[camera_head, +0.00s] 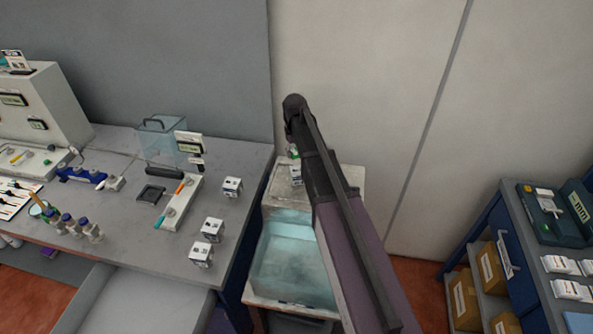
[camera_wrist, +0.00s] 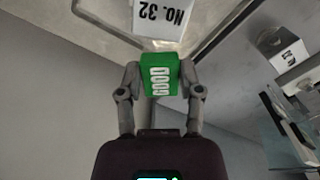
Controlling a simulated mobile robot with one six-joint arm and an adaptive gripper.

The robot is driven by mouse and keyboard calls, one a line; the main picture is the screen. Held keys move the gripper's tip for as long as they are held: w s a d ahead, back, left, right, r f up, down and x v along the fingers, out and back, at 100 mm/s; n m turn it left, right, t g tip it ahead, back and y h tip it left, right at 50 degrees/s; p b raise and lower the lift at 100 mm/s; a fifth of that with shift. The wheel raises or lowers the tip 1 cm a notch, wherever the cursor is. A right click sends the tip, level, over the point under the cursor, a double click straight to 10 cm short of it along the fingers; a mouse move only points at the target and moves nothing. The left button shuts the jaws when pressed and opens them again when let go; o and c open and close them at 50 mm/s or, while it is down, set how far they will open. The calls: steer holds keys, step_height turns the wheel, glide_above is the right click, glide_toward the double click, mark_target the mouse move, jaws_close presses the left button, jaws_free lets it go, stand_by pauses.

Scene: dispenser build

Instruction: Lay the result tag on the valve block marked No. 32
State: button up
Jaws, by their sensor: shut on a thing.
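My gripper (camera_wrist: 160,72) is shut on the green result tag (camera_wrist: 159,80), which reads "GOOD" in white letters. The white valve block marked No. 32 (camera_wrist: 174,17) is at the top edge of the wrist view, its lettering upside down. The tag shows just below the block in that picture; I cannot tell the gap in depth. In the head view a small white block (camera_head: 296,174) stands on top of the light cabinet, beside my arm. A bit of green shows just above it. My arm hides most of the gripper there.
The cabinet (camera_head: 275,202) has a lit, bluish open compartment. The grey bench (camera_head: 130,215) at left carries several white blocks, a clear box (camera_head: 160,140) and test fixtures. A blue shelf unit (camera_head: 515,255) stands at right. The wall is close behind the cabinet.

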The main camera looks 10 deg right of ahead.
steer(key=shift+d, duration=0.15)
steer(key=shift+s, duration=0.35)
steer(key=s+r+m+p, duration=0.2)
steer(key=s+m, duration=0.5)
steer(key=s, duration=1.2)
steer(key=shift+s, duration=0.15)
steer(key=shift+f, duration=0.1)
steer(key=b, duration=0.2)
glide_above(298, 174)
steer(key=shift+d+f, duration=0.1)
steer(key=shift+f, duration=0.55)
